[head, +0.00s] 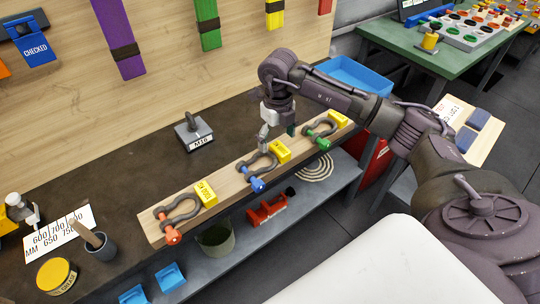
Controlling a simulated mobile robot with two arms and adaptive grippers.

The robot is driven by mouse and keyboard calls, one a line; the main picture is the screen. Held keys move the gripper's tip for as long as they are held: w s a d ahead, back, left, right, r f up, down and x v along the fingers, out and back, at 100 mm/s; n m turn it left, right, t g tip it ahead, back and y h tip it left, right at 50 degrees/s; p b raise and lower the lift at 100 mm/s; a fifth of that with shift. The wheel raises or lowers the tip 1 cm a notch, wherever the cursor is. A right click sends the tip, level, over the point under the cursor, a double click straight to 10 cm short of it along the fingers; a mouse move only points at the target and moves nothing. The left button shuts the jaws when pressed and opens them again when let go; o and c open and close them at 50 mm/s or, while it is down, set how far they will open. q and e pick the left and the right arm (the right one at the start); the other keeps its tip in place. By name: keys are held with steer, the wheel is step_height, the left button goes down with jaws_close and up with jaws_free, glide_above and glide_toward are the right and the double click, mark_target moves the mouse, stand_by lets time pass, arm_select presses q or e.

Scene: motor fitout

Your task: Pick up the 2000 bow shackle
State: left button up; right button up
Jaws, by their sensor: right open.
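Three grey bow shackles lie in a row on a wooden board (235,183), each beside a yellow tag. One has a red pin (176,216), the middle one a blue pin (259,172), and the far one a green pin (320,130). The tags' figures are too small to read surely, so I cannot tell which is the 2000 bow shackle. My right gripper (278,134) points down just above the blue-pin shackle. It is open and empty, and one finger hides part of that shackle's surroundings. My left gripper is not in view.
An M10 block with a handle (194,133) stands behind the board. A pot with a brush (100,243) and a yellow tin (56,275) are at the left. A lower shelf (330,188) holds a red tool (267,210) and a bucket (216,240). Coloured straps hang on the wall.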

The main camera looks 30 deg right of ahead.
mark_target(277, 149)
steer(key=f, duration=0.1)
steer(key=f+p, duration=0.1)
steer(key=f, duration=0.1)
steer(key=f+p, duration=0.1)
steer(key=shift+w+d+f, duration=0.15)
steer(key=shift+w+d, duration=0.05)
steer(key=shift+d, duration=0.15)
steer(key=shift+f, duration=0.5)
steer(key=c, duration=1.6)
steer(key=shift+w, duration=0.1)
jaws_close()
steer(key=shift+r, duration=0.1)
